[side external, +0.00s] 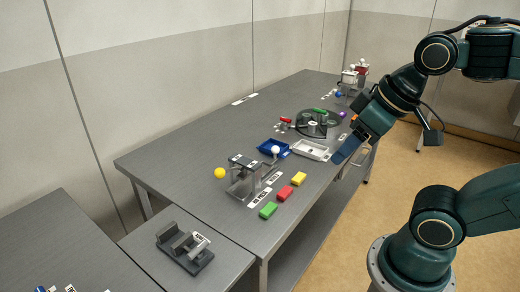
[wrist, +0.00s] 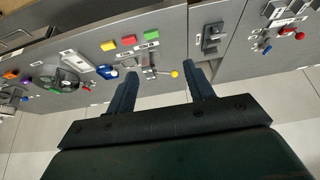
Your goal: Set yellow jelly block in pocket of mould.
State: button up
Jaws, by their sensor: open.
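The yellow jelly block (side external: 299,179) lies on the grey bench, at the far end of a short row with a red block (side external: 285,193) and a green block (side external: 268,210). It also shows in the wrist view (wrist: 129,39), left of the green block. I cannot tell for certain which item is the mould. My gripper (side external: 347,152) is above the bench's right edge in the side view, apart from the block. In the wrist view my gripper (wrist: 163,82) is open, with nothing between its fingers.
A grey stand (side external: 243,184) with a yellow ball-ended lever (side external: 219,173) is left of the blocks. Beyond are a blue tray (side external: 272,148), a white tray (side external: 311,150) and a dark round table (side external: 335,125). A dark fixture (side external: 185,252) sits on the nearer bench.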

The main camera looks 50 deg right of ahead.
jog(key=shift+w, duration=0.15)
jog(key=w+d+f+n+g+y, duration=0.1)
jog(key=w+d+n+g, duration=0.1)
jog(key=w+d+n, duration=0.45)
jog(key=w+d+f+n+g, duration=0.1)
jog(key=w+d+n+g, duration=0.2)
jog(key=w, duration=0.7)
jog(key=w+d+f+n+y, duration=0.1)
jog(key=d+f+n, duration=0.3)
jog(key=d+f, duration=0.3)
jog(key=w+d+f+n+y, duration=0.2)
jog(key=d+f+n, duration=0.2)
jog(key=d+f, duration=0.3)
jog(key=d, duration=0.5)
jog(key=shift+f+g, duration=0.2)
jog(key=shift+g, duration=0.1)
jog(key=shift+n+y, duration=0.25)
jog(key=shift+y, duration=0.05)
send_near(299, 178)
jog(key=shift+f, duration=1.45)
